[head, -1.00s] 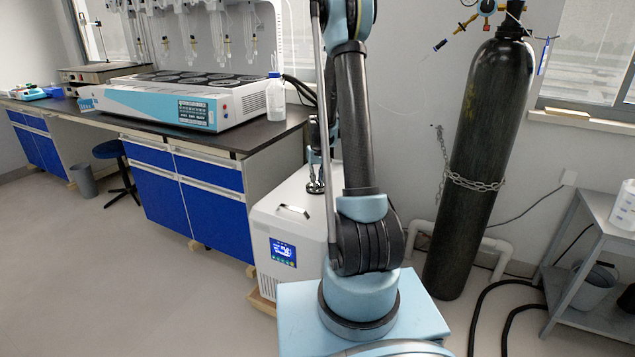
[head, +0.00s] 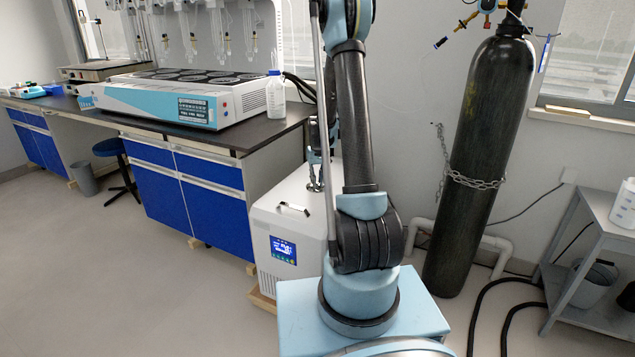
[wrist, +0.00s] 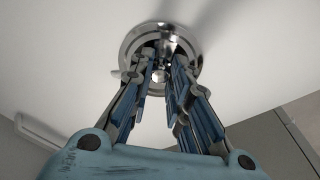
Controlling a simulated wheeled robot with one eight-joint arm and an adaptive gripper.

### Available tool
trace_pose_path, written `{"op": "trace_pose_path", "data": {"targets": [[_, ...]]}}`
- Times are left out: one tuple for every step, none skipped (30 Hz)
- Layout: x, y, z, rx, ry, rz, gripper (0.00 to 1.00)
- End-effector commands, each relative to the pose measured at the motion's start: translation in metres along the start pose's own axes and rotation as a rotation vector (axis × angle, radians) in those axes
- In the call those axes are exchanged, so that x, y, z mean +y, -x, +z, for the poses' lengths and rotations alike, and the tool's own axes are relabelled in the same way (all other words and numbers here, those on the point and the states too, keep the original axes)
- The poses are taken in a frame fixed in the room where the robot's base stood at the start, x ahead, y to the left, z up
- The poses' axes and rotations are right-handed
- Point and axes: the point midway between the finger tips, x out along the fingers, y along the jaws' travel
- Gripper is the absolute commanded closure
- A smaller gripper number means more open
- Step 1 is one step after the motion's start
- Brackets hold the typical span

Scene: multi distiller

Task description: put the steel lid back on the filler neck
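The steel filler neck (wrist: 132,45) is a round, shiny fitting on the white top of the chiller (head: 290,215). In the wrist view a small round steel knob, seemingly the lid's (wrist: 160,76), shows near the middle of the ring. My gripper (wrist: 163,58) points down over the fitting, one finger on each side of the knob. A narrow gap shows between the fingers, and they look open around the knob. The fingertips cover part of the ring, so how the lid sits on the neck is hard to tell. In the head view my arm hides much of this spot.
The bench (head: 235,145) with a blue-and-white heater unit (head: 170,98) and a plastic bottle (head: 275,97) stands left of the chiller. A chained black gas cylinder (head: 480,150) and a grey cart (head: 590,235) are on the right.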

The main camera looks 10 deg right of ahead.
Motion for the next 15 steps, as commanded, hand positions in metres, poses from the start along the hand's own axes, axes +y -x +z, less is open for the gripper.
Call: {"op": "trace_pose_path", "data": {"targets": [[0.0001,0.0,-0.0001,0.0,0.0,0.0,0.67],[0.0001,0.0,-0.0001,0.0,0.0,0.0,0.62],[0.0001,0.0,-0.0001,0.0,0.0,0.0,0.62],[0.0001,0.0,-0.0001,0.0,0.0,0.0,0.62],[0.0001,0.0,-0.0001,0.0,0.0,0.0,0.62],[0.0002,0.0,-0.0001,0.0,0.0,0.0,0.62],[0.0002,0.0,-0.0001,0.0,0.0,0.0,0.62],[0.0002,0.0,-0.0001,0.0,0.0,0.0,0.62],[0.0002,0.0,-0.0001,0.0,0.0,0.0,0.62],[0.0002,0.0,-0.0001,0.0,0.0,0.0,0.62],[0.0002,0.0001,-0.0001,0.0,0.0,0.0,0.62],[0.0002,0.0006,-0.0001,0.0,0.0,0.0,0.62],[0.0002,0.0013,-0.0001,0.0,0.0,0.0,0.62],[0.0002,0.0023,-0.0002,0.0,0.0,0.0,0.62],[0.0002,0.0044,-0.0003,0.0,0.0,0.0,0.62]]}}
